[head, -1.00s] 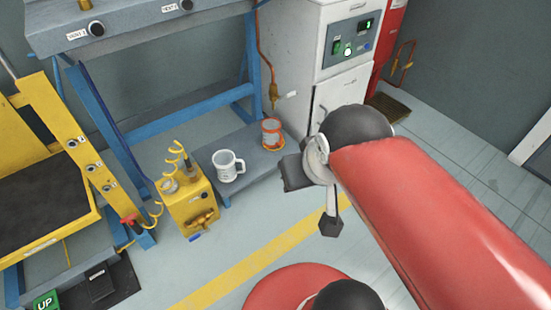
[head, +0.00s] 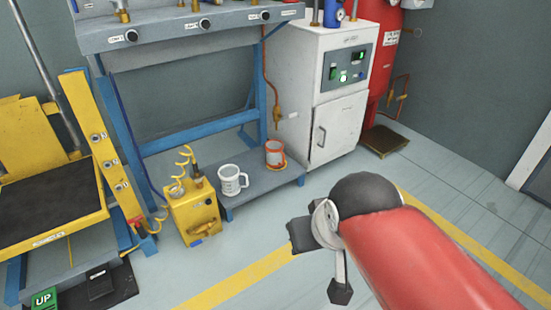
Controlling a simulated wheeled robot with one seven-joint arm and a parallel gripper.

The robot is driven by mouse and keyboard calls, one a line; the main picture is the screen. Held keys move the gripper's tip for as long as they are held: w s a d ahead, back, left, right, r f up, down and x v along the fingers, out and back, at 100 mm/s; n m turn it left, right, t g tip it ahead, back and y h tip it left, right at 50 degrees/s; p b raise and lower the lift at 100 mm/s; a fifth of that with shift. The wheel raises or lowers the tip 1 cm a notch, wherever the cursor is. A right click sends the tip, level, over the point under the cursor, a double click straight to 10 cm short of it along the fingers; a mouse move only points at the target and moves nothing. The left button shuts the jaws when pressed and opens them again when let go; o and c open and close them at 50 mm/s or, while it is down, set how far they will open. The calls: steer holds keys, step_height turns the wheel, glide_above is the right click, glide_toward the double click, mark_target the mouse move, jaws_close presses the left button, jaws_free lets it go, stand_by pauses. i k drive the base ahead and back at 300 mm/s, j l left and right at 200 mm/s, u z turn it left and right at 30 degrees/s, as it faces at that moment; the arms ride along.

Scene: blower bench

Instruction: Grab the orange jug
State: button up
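The orange jug (head: 275,153) stands upright at the right end of a low grey shelf (head: 262,182) under the blue-legged bench. My gripper (head: 340,290) hangs in the lower right, in front of the shelf and well short of the orange jug. Its fingers are small and dark, and I cannot make out whether they are parted. I see nothing held in it.
A yellow pump unit (head: 192,210) with a coiled hose stands left of the shelf. A white cabinet (head: 330,95) stands close on the right, with a red cylinder (head: 383,60) beyond. The floor in front is clear.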

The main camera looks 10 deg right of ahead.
mark_target(274, 157)
steer(key=i+l+u, duration=0.45)
steer(key=u, duration=0.3)
steer(key=i+l+u, duration=0.15)
steer(key=l+u, duration=0.2)
